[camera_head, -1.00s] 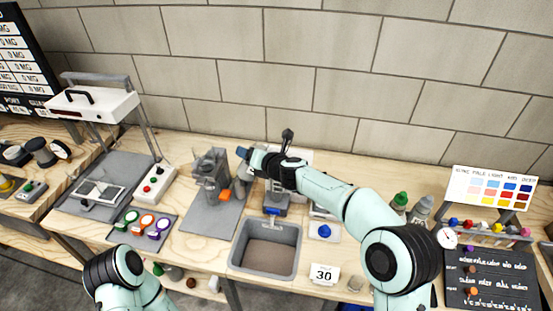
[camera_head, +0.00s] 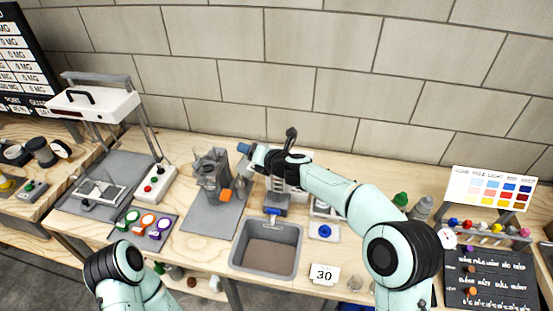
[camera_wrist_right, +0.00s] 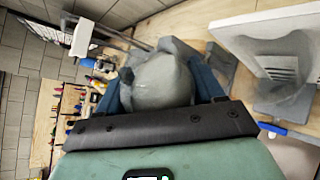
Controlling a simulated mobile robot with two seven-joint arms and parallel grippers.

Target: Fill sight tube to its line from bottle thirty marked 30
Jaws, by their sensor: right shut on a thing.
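My right gripper (camera_wrist_right: 160,85) is shut on a grey, rounded bottle (camera_wrist_right: 165,75), whose body shows between the blue fingers in the right wrist view. No number shows on this side of it. In the head view my right gripper (camera_head: 243,149) reaches left over the bench beside the grey stand; the bottle is mostly hidden there. A white upright panel with dark markings (camera_wrist_right: 282,62) stands to the right in the wrist view; I cannot make out a sight tube or its line. My left gripper is out of view.
A grey stand with an orange part (camera_head: 211,172) is left of the right gripper. A grey basin (camera_head: 298,250) is in front. A blue cap (camera_head: 325,231) lies on a white pad. Green-capped and grey bottles (camera_head: 421,208) stand at right.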

